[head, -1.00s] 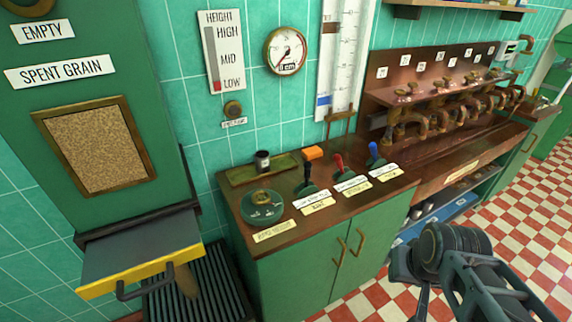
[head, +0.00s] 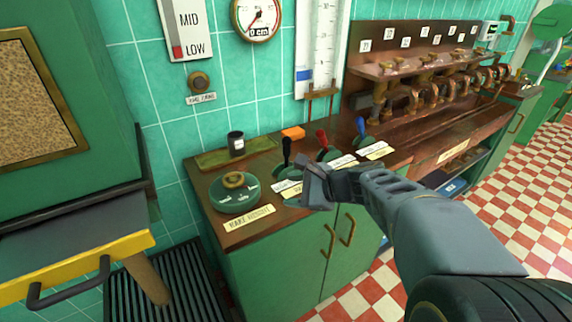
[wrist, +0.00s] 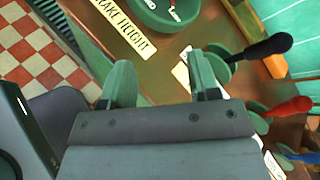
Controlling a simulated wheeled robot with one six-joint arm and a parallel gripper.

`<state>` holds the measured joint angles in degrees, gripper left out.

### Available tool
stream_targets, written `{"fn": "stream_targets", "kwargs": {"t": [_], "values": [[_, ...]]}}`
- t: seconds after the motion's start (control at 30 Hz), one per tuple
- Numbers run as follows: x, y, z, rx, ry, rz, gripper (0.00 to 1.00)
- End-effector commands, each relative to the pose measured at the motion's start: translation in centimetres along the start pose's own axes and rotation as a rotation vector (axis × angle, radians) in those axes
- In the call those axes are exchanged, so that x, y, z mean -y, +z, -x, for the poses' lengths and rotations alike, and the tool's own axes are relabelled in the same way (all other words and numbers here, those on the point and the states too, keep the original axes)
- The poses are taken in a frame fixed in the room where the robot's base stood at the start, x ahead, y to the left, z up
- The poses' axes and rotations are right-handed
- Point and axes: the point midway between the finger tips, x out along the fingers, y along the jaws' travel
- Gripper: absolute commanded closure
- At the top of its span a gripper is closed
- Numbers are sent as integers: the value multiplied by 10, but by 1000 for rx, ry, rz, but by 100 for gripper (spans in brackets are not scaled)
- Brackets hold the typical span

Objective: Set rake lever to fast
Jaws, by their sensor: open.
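The black-handled rake lever (head: 286,152) stands on the wooden counter top, behind its label. In the wrist view its black knob (wrist: 270,46) points to the upper right, beyond the right finger. My gripper (head: 312,183) is over the counter's front edge, near the lever labels. In the wrist view my gripper (wrist: 162,78) is open and empty, its two green fingers apart. It is apart from the black handle. My gripper partly covers the labels, so the fast marking cannot be read.
A red lever (head: 323,141) and a blue lever (head: 361,129) stand to the right. A round green dial (head: 234,192) with a rake height label (head: 249,218) is to the left.

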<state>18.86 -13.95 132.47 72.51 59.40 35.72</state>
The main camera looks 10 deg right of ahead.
Motion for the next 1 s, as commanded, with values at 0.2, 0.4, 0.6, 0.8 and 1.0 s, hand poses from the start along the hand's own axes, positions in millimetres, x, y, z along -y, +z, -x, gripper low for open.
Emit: {"fn": "stream_targets", "kwargs": {"t": [0.2, 0.4, 0.6, 0.8, 1.0], "values": [[53, -51, 3, 213, -315, -470, 44], [81, -74, 18, 333, -459, -660, 44], [98, -74, 7, 365, -489, -700, 44], [119, -68, -26, 363, -487, -698, 44], [139, -63, -55, 362, -489, -698, 44]]}}
